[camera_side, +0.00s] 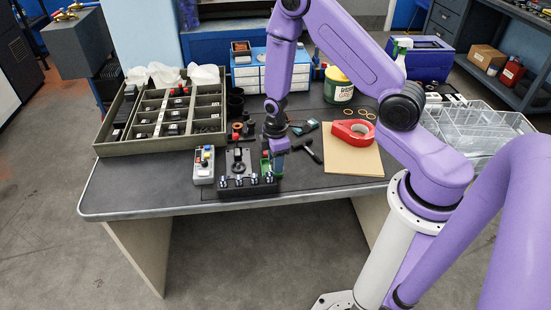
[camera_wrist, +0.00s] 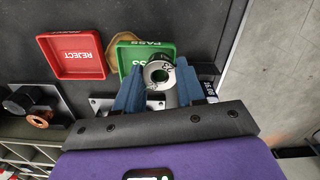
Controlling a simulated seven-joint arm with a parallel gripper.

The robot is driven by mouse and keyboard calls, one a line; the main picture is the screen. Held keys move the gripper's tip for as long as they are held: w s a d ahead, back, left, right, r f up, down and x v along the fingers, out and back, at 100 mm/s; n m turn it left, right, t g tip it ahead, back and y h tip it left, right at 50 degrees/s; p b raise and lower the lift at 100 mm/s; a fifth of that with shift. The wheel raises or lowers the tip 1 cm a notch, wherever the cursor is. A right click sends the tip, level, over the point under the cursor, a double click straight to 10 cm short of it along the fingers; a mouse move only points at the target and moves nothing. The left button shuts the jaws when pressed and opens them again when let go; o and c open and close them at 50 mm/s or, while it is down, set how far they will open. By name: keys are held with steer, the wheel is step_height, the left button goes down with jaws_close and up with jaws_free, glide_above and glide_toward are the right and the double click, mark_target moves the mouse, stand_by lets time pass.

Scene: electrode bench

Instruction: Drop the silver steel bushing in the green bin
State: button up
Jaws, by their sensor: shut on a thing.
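The silver steel bushing (camera_wrist: 159,73) is a short metal ring with a dark hole, held between the blue fingertips of my gripper (camera_wrist: 160,86) in the wrist view. The green bin (camera_wrist: 130,56), marked PASS, lies behind the bushing and is partly covered by it and the fingers. The bushing overlaps the bin in this view; its height above the bin is hard to tell. In the side view my gripper (camera_side: 276,146) is low over the bench's front area, and the bushing cannot be made out there.
A red bin (camera_wrist: 72,56) marked REJECT lies left of the green bin. A copper-coloured ring (camera_wrist: 40,119) sits on a plate at the lower left. A black block with several posts (camera_side: 248,187) stands at the bench's front edge. A grey divided tray (camera_side: 112,142) is at the left.

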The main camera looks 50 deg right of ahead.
steer(key=shift+f, duration=0.55)
steer(key=o, duration=1.2)
steer(key=shift+c, duration=0.2)
step_height(320, 180, up, 17)
steer(key=shift+r, duration=0.2)
steer(key=shift+r, duration=0.15)
steer(key=shift+r, duration=2.35)
steer(key=shift+a, duration=0.1)
